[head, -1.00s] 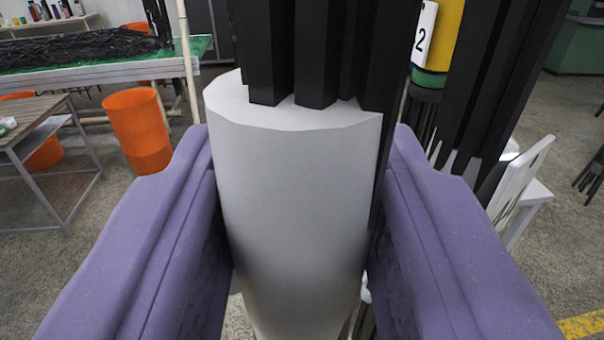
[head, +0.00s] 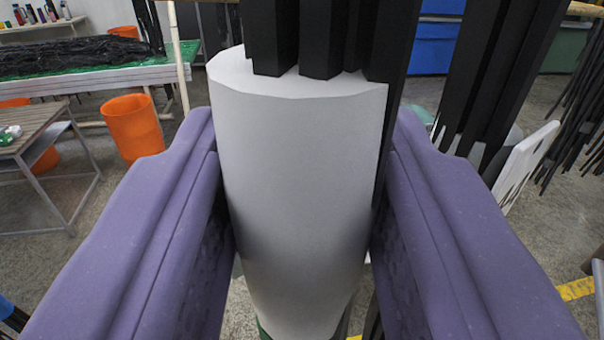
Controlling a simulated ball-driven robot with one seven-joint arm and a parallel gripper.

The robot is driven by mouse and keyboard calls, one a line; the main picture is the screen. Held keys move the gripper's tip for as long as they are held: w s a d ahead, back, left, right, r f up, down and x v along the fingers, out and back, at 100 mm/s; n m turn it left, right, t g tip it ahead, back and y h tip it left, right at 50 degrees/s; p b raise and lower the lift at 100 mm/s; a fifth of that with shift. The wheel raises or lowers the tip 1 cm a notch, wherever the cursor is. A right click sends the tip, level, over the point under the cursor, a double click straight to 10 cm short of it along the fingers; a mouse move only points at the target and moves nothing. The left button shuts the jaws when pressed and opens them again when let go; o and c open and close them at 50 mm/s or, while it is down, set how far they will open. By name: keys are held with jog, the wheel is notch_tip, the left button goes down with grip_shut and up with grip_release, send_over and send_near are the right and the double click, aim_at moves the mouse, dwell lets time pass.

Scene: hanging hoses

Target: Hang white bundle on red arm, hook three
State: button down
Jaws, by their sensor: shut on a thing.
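The white bundle (head: 298,190) fills the middle of the head view. It is a thick white wrapped cylinder, roughly upright, with black hoses (head: 320,35) coming out of its top. A bit of green shows at its lower end. My gripper (head: 303,150) is shut on it, with one purple finger on its left side and one on its right. The red arm and hook three are not seen in this view.
More black hoses (head: 505,75) hang at right, near a white panel (head: 525,160). Other hoses hang at the far right. An orange bin (head: 132,127), a wooden bench (head: 35,128) and a green-topped table (head: 95,78) stand at left. Blue containers (head: 435,45) are behind.

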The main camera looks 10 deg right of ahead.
jog(key=shift+w+r+p, duration=0.1)
jog(key=shift+w+p, duration=1.25)
jog(key=shift+p, duration=0.2)
jog(key=w+p, duration=0.1)
jog(key=p, duration=0.1)
jog(key=w+p, duration=0.2)
jog(key=p, duration=0.1)
jog(key=w+p, duration=0.2)
jog(key=p, duration=0.1)
jog(key=shift+w+f, duration=0.15)
jog(key=shift+f, duration=0.15)
jog(key=shift+w+p, duration=0.25)
jog(key=shift+p, duration=0.6)
jog(key=w+p, duration=0.1)
jog(key=p, duration=0.3)
jog(key=shift+f, duration=0.2)
jog(key=shift+w+p, duration=1.4)
jog(key=shift+w, duration=2.2)
jog(key=w+f+b, duration=0.3)
jog(key=f+b, duration=0.4)
jog(key=b, duration=0.1)
jog(key=shift+w+b, duration=0.15)
jog(key=shift+b, duration=0.15)
jog(key=shift+f, duration=0.1)
